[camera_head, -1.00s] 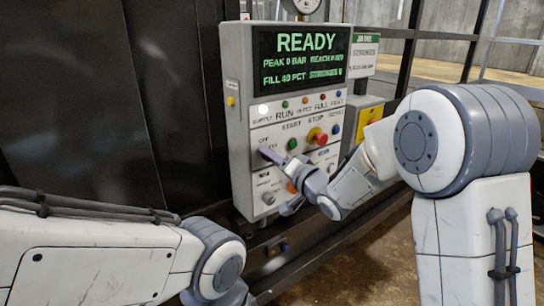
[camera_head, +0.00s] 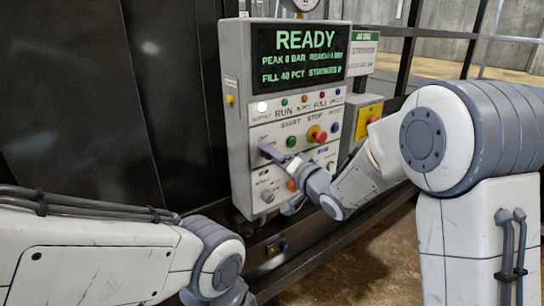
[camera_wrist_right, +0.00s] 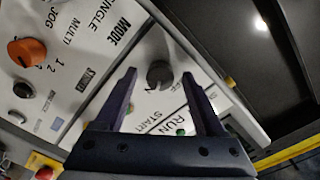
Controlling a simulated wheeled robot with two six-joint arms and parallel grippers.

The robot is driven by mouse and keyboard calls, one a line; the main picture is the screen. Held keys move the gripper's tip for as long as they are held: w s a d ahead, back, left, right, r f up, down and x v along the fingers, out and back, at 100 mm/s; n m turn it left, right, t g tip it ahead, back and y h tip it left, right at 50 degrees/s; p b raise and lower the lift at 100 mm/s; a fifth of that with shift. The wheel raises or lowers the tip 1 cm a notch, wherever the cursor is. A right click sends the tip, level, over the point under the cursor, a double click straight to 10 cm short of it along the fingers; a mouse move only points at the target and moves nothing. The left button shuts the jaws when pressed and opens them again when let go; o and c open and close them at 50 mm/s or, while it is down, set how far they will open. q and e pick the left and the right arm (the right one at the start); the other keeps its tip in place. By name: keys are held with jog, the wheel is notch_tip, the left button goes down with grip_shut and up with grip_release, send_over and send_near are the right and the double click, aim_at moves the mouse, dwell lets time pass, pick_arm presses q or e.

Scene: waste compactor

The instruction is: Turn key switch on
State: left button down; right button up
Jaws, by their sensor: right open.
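The key switch is a dark round knob (camera_wrist_right: 160,74) in the right wrist view, on the light panel beside an OFF label; its end label is partly hidden. My right gripper (camera_wrist_right: 159,76) is open, with one dark finger on each side of the knob. I cannot tell whether the fingers touch it. In the head view the right gripper (camera_head: 275,158) reaches the left side of the control panel (camera_head: 238,130) and hides most of the switch. My left arm shows at lower left, but its gripper is out of view.
The screen (camera_head: 300,55) reads READY. A lit white lamp (camera_head: 262,107), a green button (camera_head: 291,141) and a red stop button (camera_head: 316,134) are near. An orange knob (camera_wrist_right: 27,52) sits on the lower panel. A yellow box (camera_head: 368,118) stands at right.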

jog(key=b+v, duration=0.3)
jog(key=v, duration=0.6)
jog(key=shift+s+d, duration=0.25)
jog(key=shift+s, duration=0.05)
